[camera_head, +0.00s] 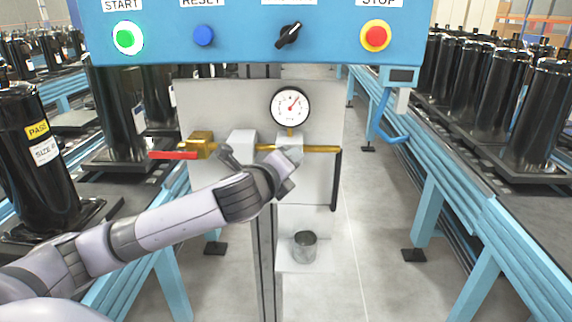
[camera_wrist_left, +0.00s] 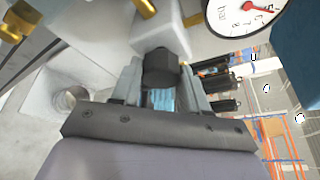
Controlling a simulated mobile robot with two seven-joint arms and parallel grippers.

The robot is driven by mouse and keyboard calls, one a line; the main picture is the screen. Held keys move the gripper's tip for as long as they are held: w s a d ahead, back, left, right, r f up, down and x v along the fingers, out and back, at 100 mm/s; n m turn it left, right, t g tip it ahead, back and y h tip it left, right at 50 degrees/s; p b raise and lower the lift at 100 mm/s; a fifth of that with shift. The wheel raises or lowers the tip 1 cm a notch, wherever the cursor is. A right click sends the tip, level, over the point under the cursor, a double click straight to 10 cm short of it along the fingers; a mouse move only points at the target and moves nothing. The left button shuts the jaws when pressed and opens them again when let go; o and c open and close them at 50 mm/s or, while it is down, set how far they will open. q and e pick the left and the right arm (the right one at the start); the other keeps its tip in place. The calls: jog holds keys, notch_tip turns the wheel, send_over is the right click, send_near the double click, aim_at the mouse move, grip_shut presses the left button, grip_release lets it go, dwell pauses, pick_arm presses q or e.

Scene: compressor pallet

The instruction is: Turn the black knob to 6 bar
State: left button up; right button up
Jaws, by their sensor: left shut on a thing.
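The black knob (camera_wrist_left: 160,68) is a dark faceted piece under the pale regulator block (camera_wrist_left: 165,25) in the left wrist view. My left gripper (camera_wrist_left: 162,88) is shut on it, with one finger on each side. In the head view the gripper (camera_head: 287,163) is just below the regulator block (camera_head: 288,142) and hides the knob. The round gauge (camera_head: 290,107) is above the block, its red needle pointing up and right. Part of the gauge (camera_wrist_left: 248,15) also shows in the left wrist view; I cannot read its value exactly. My right gripper is not in view.
A blue control panel (camera_head: 250,60) with buttons and a black selector (camera_head: 289,35) hangs above. A brass valve with a red lever (camera_head: 174,155) is left on the pipe. A black hose (camera_head: 336,180) hangs right. A metal cup (camera_head: 304,246) stands on a shelf below.

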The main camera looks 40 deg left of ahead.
pick_arm(q)
jog(key=shift+m, duration=0.5)
jog(key=o, duration=1)
jog(key=shift+d, duration=0.1)
jog(key=shift+o, duration=0.2)
jog(key=shift+s, duration=0.1)
jog(key=v, duration=0.7)
jog(key=shift+r+b, duration=0.2)
jog(key=shift+b, duration=0.2)
